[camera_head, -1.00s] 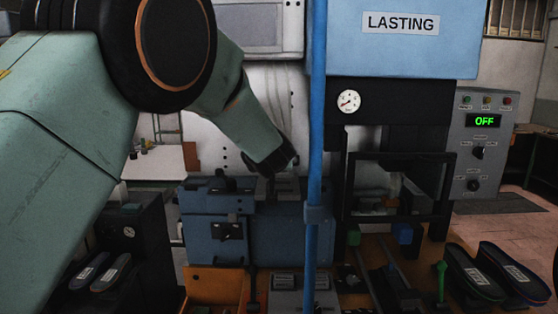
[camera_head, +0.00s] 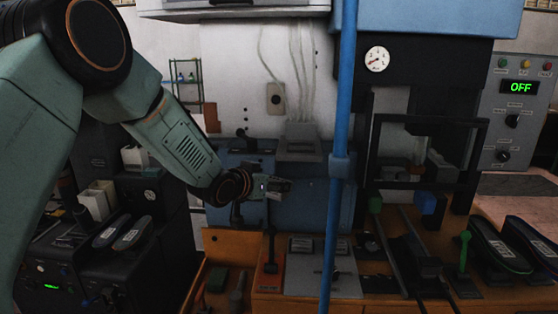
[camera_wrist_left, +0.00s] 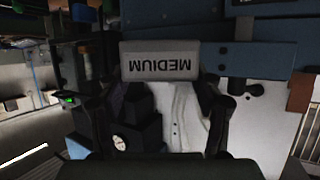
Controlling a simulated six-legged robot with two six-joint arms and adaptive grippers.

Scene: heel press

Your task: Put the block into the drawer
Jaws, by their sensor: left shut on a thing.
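My left gripper (camera_head: 268,188) is in front of the blue machine body in the head view, its arm coming in from the left. In the left wrist view, the gripper (camera_wrist_left: 158,85) is shut on a grey block (camera_wrist_left: 158,48) marked "MEDIUM", its lettering upside down there. My right gripper is out of view.
A blue upright post (camera_head: 338,150) stands just right of the gripper. A red-based lever (camera_head: 270,268) and a grey plate (camera_head: 312,272) are on the bench below. Dark shoe soles (camera_head: 118,232) lie at left, and a black frame (camera_head: 425,155) stands at right.

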